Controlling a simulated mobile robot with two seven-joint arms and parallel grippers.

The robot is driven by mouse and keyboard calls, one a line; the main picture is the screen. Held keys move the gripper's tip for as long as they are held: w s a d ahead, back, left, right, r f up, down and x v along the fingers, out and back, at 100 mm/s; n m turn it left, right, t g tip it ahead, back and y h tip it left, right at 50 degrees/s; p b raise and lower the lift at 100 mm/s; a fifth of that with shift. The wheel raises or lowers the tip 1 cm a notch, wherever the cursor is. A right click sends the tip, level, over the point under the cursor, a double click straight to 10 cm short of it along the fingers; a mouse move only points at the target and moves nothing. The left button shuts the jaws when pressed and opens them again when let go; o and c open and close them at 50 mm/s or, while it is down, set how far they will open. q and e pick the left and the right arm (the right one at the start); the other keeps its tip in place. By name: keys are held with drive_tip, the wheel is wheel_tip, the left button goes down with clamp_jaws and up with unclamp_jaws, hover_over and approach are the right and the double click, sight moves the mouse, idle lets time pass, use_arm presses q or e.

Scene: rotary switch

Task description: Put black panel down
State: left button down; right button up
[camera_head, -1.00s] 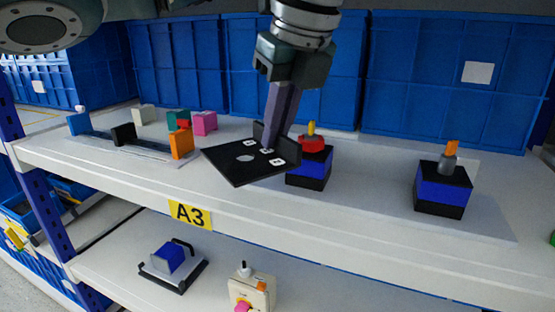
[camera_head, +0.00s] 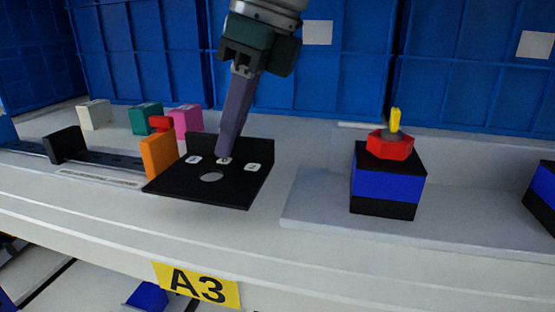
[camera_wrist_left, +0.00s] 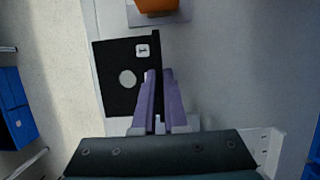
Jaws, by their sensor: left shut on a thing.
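The black panel (camera_head: 212,186) is a flat dark plate with a round hole, white numbered labels and a raised back edge. My left gripper (camera_head: 223,156) comes down from above, its purple fingers shut on the panel's raised edge. The left wrist view shows the panel (camera_wrist_left: 117,97) beside the fingers (camera_wrist_left: 157,80). The panel is nearly level at the shelf's front, just right of the orange block (camera_head: 159,155). I cannot tell whether it touches the shelf. My right gripper is not in view.
A blue-and-black box with a red and yellow rotary knob (camera_head: 388,185) stands on a grey plate right of the panel. A rail with a black block (camera_head: 67,144) lies left. White, teal and pink blocks stand behind. Blue crates (camera_head: 346,80) line the back.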

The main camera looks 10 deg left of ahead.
sight(234, 159)
use_arm(q)
wheel_tip(234, 159, down, 4)
drive_tip(key=shift+r, duration=0.1)
drive_tip(key=c, duration=1.4)
unclamp_jaws()
drive_tip(key=shift+f, duration=0.2)
drive_tip(key=o, duration=0.4)
drive_tip(key=shift+a, duration=0.1)
drive_tip(key=shift+o, duration=0.2)
drive_tip(key=shift+r, duration=0.1)
